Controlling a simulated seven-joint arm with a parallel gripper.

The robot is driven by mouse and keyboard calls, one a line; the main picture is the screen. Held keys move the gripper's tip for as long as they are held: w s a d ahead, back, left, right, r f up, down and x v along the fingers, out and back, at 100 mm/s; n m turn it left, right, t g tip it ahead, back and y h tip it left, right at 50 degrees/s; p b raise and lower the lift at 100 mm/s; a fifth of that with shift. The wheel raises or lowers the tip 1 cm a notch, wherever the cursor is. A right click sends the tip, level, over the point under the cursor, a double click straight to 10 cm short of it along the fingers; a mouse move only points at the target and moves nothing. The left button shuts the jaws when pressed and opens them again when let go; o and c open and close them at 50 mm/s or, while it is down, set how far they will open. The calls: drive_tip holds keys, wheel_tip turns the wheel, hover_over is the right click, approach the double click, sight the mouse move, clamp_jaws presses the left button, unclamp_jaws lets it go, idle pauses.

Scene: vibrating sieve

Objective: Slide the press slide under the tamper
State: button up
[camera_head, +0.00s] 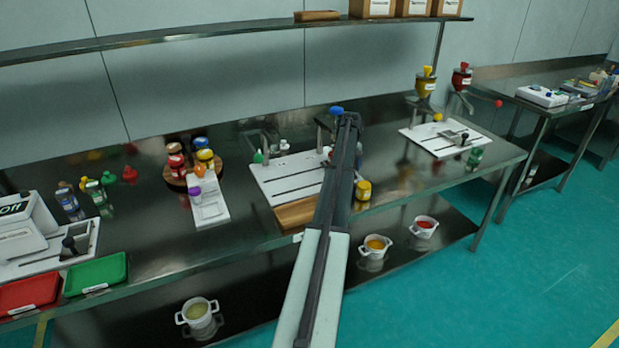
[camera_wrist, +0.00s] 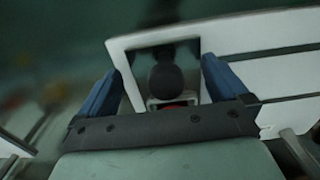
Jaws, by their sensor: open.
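In the wrist view a round black knob (camera_wrist: 166,80) stands on a small pale slide piece (camera_wrist: 188,101) with a dark square plate behind it; this looks like the press slide. A bit of red shows below the knob. My gripper (camera_wrist: 160,72) is open, with its blue fingers on either side of the knob and a gap at each side. In the head view a blue-knobbed press (camera_head: 337,111), apparently the tamper, stands at the back of the white slotted board (camera_head: 275,171). My arm hides the slide and my gripper there.
A wooden strip (camera_head: 295,214) edges the board's front. A yellow jar (camera_head: 363,191) stands just right of my arm. Another white board (camera_head: 431,145) with dispensers is to the right.

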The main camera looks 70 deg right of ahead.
drive_tip(key=shift+r, duration=4.25)
